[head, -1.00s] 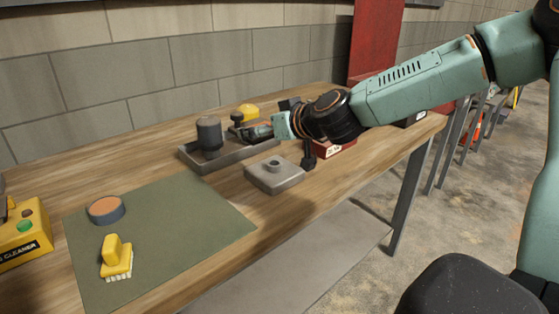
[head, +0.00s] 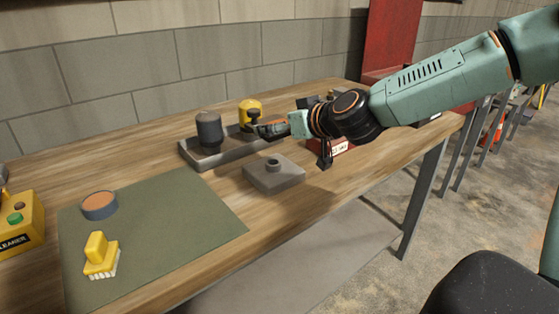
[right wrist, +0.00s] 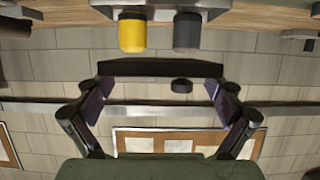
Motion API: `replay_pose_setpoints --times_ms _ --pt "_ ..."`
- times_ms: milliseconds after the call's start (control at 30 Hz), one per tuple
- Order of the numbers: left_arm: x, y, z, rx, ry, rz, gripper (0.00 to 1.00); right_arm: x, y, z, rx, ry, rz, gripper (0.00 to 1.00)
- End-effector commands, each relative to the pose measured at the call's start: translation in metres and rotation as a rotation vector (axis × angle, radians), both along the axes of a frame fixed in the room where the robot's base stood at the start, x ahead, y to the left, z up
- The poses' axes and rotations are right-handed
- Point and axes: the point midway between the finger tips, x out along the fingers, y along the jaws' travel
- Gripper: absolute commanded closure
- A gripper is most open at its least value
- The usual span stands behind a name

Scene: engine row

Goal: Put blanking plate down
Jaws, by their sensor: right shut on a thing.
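My right gripper (head: 266,129) reaches in from the right over the right end of a grey tray (head: 205,166). It is shut on a dark flat plate with a round knob, which I take as the blanking plate (head: 253,114). In the right wrist view the plate (right wrist: 160,68) shows edge-on between the two fingers, its knob (right wrist: 181,86) on one face. It looks held above the tray. A grey square block with a round boss (head: 274,176) lies on the bench in front of the tray. My left gripper is not in view.
A dark grey cylinder (head: 209,132) stands in the tray, with a yellow one (head: 250,106) near its right end. A green mat (head: 160,230) carries a round orange-topped puck (head: 99,205) and a yellow brush (head: 101,257). A red box (head: 342,148) stands beyond the wrist.

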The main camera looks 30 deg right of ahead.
Motion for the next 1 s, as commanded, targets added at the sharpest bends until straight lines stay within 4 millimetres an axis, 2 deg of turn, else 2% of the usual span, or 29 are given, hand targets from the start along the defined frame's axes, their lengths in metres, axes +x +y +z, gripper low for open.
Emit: replay_pose_setpoints --times_ms 33,100,233,533,800,1000 --pt "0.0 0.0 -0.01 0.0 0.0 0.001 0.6 0.0 0.0 -0.013 -0.002 -0.002 -0.001 0.69" --pt "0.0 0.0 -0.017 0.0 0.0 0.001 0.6 0.0 0.0 -0.025 -0.003 -0.002 -0.002 0.69" --pt "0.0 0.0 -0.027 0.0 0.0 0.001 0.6 0.001 0.0 -0.04 -0.003 -0.003 -0.002 0.69" --pt "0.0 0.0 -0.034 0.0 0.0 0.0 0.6 0.001 -0.002 -0.053 -0.002 -0.004 -0.002 0.69" --pt "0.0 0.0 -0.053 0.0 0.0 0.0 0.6 0.001 -0.004 -0.084 0.0 -0.004 -0.004 0.69" --pt "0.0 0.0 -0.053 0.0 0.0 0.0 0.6 0.001 -0.004 -0.084 -0.002 -0.006 -0.003 0.69"
